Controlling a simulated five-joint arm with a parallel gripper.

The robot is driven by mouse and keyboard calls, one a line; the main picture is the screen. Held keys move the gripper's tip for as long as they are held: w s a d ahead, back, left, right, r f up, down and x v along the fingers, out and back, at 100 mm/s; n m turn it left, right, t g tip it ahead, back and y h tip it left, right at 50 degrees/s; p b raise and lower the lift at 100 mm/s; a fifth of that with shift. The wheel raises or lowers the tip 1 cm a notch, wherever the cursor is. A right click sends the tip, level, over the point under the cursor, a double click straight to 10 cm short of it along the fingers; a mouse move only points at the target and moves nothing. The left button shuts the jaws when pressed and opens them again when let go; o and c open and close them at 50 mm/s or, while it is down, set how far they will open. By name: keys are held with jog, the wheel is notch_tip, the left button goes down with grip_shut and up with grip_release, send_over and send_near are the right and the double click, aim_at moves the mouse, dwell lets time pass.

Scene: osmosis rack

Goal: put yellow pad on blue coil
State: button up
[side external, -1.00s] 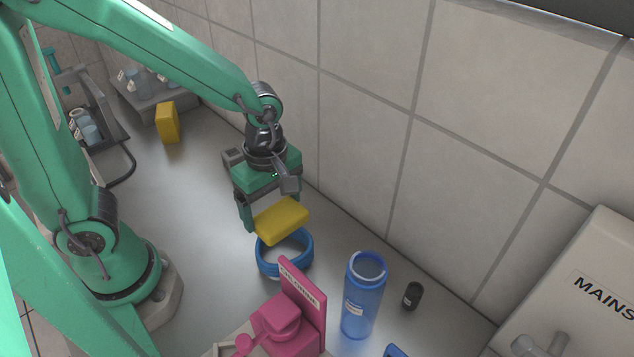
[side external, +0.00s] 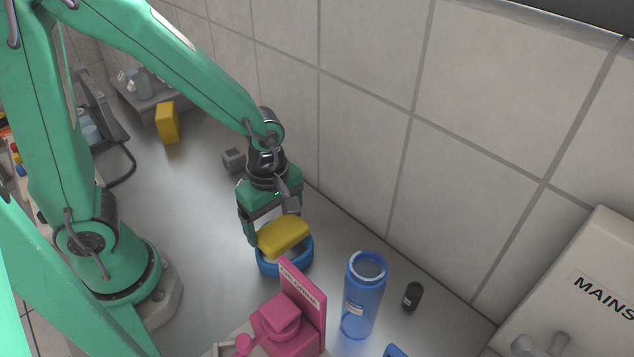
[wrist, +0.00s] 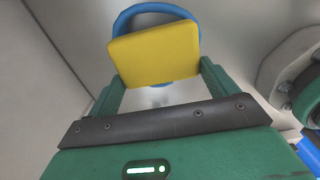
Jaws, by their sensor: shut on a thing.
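The yellow pad (side external: 283,236) is a flat, rounded block, held slightly tilted at the blue coil (side external: 283,264). The coil is a ring lying on the worktop. My gripper (side external: 272,228) is shut on the pad, with a finger at its left side in the side view. In the wrist view the pad (wrist: 156,54) lies between the green fingers and covers much of the coil (wrist: 152,10), whose rim shows above and below it. I cannot tell whether the pad touches the coil.
A pink stand (side external: 300,305) is just in front of the coil. A blue bottle (side external: 363,295) and a small black cylinder (side external: 412,295) stand to the right. Another yellow block (side external: 167,123) stands at the back left. The tiled wall (side external: 360,130) rises close behind my gripper.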

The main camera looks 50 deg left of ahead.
aim_at(274, 223)
jog(key=shift+f, duration=0.1)
jog(key=o, duration=0.8)
notch_tip(274, 223, up, 12)
dwell(0.5)
jog(key=shift+a+r, duration=0.1)
jog(key=shift+r, duration=0.1)
dwell(0.4)
jog(key=s+a+r+m+t, duration=0.2)
jog(key=a+r+m, duration=0.1)
jog(key=m, duration=0.6)
jog(key=s+a+r+m+t, duration=0.2)
jog(key=a+m, duration=0.4)
jog(key=m, duration=0.3)
jog(key=shift+s+r+t, duration=0.2)
jog(key=shift+r+t, duration=0.25)
jog(key=shift+t, duration=0.35)
